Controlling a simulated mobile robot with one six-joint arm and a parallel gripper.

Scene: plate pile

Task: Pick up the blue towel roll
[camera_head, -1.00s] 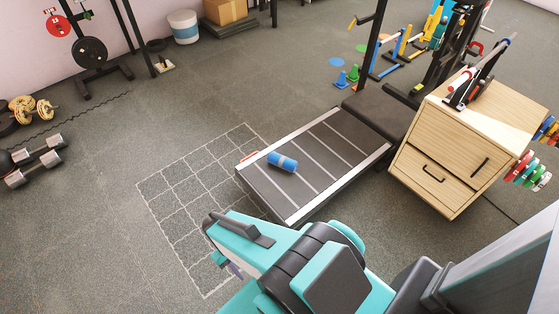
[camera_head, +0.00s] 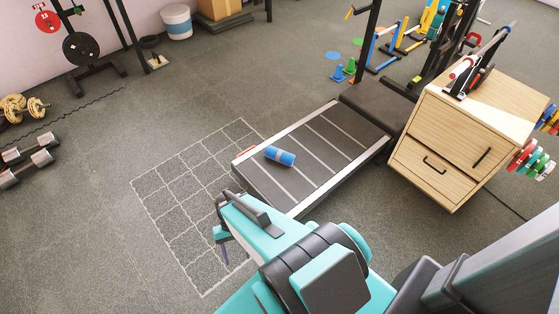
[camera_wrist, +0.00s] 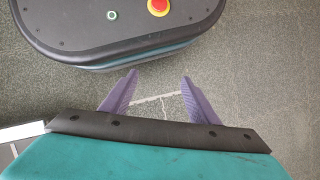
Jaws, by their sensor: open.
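The blue towel roll (camera_head: 280,156) lies on its side on the dark striped deck of a low treadmill (camera_head: 328,150), near its left end. A light band wraps its middle. My gripper (camera_head: 234,254) hangs over the floor in front of the treadmill, below and left of the roll in the head view, apart from it. In the wrist view my gripper (camera_wrist: 160,88) shows two purple fingers spread apart with only floor between them. The roll is not in the wrist view.
A wooden drawer cabinet (camera_head: 460,140) stands right of the treadmill. Dumbbells (camera_head: 28,166) lie at the far left. A white-lined grid (camera_head: 185,200) marks clear floor left of the treadmill. A corner of a pale-edged dark surface (camera_wrist: 18,136) shows at the wrist view's left.

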